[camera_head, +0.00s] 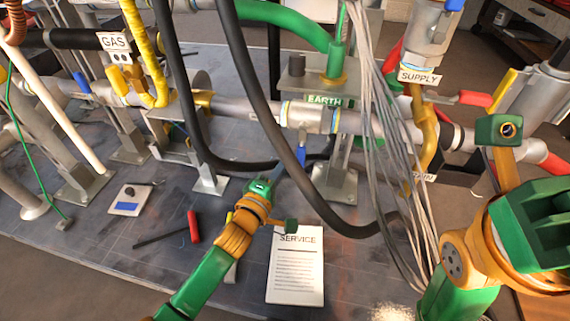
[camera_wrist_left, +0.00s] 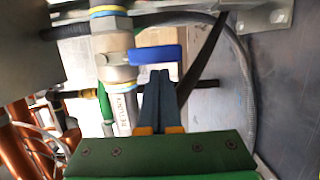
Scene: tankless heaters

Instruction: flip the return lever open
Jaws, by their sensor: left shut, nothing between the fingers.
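In the left wrist view the blue return lever (camera_wrist_left: 155,55) points right from a metal valve body, across its pipe. The pipe carries a RETURN label (camera_wrist_left: 122,106). My left gripper (camera_wrist_left: 159,74) is shut and empty. Its fingertips are just below the lever in that view; I cannot tell whether they touch it. In the head view my left gripper (camera_head: 278,172) reaches up beneath the pipes, and a blue lever piece (camera_head: 300,155) shows by its tips. A black hose partly hides this spot. My right arm is at the right edge; its fingers do not show.
Black hoses (camera_head: 262,90) loop in front of the pipes. A bundle of grey cables (camera_head: 372,110) hangs to the right. A SERVICE sheet (camera_head: 296,270), a red-handled tool (camera_head: 193,227) and a small plate (camera_head: 130,198) lie on the grey surface. A red-handled SUPPLY valve lever (camera_head: 474,99) is at right.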

